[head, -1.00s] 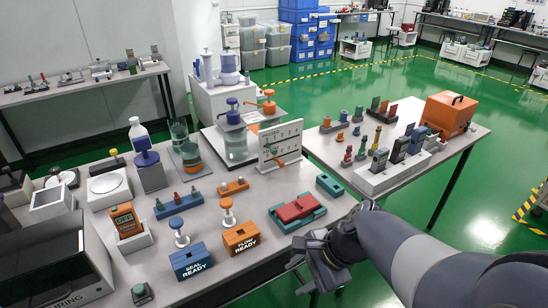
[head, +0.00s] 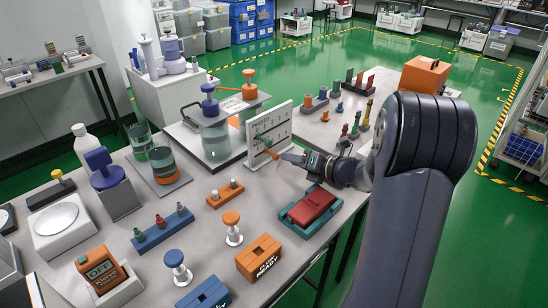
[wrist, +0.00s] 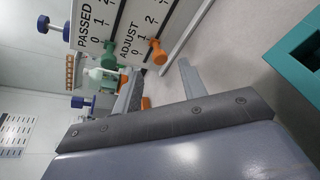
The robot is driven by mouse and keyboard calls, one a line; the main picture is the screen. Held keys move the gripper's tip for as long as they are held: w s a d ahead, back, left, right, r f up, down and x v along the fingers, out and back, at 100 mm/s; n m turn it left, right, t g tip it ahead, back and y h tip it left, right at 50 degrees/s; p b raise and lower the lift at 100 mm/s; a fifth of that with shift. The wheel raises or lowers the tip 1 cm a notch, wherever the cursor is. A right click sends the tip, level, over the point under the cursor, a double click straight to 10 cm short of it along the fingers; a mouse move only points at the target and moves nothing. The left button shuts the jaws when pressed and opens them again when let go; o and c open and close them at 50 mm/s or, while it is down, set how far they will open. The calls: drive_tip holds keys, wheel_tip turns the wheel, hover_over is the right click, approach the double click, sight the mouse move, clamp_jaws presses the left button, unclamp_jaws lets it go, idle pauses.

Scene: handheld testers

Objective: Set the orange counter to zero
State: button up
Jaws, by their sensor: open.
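A white counter board (head: 284,118) stands upright near the far right corner of the table. In the wrist view the board (wrist: 172,22) shows tilted, with PASSED and ADJUST rows marked 0, 1, 2. The orange knob (wrist: 157,52) sits on the ADJUST row near the low numbers; I cannot tell exactly which mark it is at. It also shows in the head view (head: 275,155). A green knob (wrist: 108,50) sits by the 0 of PASSED. My gripper (head: 286,158) is open and empty, just right of the orange knob; its fingers (wrist: 158,88) point towards the board.
A small orange rack (head: 225,194) lies to the left. The table between rack and board is clear.

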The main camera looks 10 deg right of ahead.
sight(278, 157)
drive_tip(key=x, duration=0.7)
drive_tip(key=shift+a+b, duration=0.15)
drive_tip(key=shift+b, duration=0.25)
drive_tip(key=shift+c, duration=0.4)
clamp_jaws()
